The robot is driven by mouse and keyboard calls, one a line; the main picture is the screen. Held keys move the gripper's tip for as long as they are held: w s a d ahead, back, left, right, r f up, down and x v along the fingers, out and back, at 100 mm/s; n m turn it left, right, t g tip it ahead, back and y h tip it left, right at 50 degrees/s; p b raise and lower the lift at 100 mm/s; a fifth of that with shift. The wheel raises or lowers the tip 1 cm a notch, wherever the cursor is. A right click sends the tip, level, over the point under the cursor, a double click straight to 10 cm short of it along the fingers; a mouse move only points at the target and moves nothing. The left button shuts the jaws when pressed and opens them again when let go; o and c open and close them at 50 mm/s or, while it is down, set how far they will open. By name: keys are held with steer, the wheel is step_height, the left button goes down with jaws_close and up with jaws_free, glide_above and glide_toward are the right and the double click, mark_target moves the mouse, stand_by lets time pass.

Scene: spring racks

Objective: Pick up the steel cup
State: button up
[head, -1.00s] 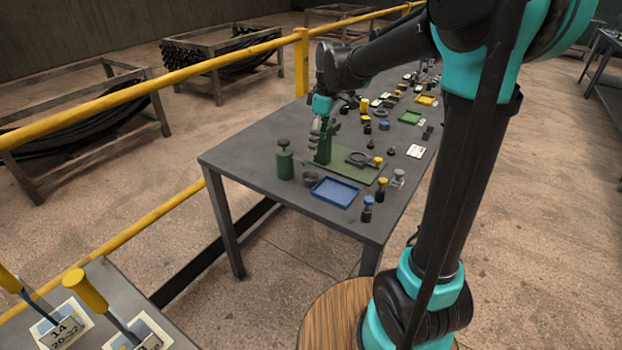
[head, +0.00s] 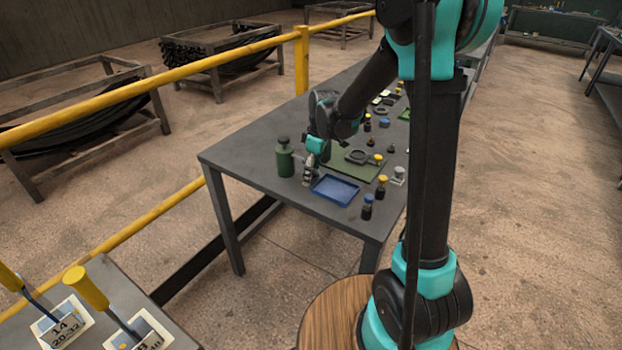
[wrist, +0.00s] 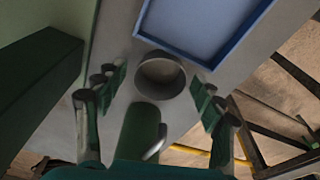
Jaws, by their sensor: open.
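The steel cup (wrist: 152,91) is a small round open grey cup standing upright on the table, seen from above in the wrist view. My gripper (wrist: 160,82) is open above it, with one finger on each side of the cup and its jaws empty. In the head view my gripper (head: 308,181) points down at the table between the green bottle and the blue tray. I cannot tell from these views whether the fingertips are level with the cup's rim.
A blue tray (wrist: 141,35) lies close beside the cup; it also shows in the head view (head: 318,193). A green bottle (head: 285,161) stands on the other side. A green board (head: 370,166) and several small bottles and stamps fill the table (head: 235,155) farther right.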

steer(key=shift+f, duration=0.25)
steer(key=shift+c, duration=0.6)
steer(key=c, duration=1.2)
steer(key=shift+r, duration=0.2)
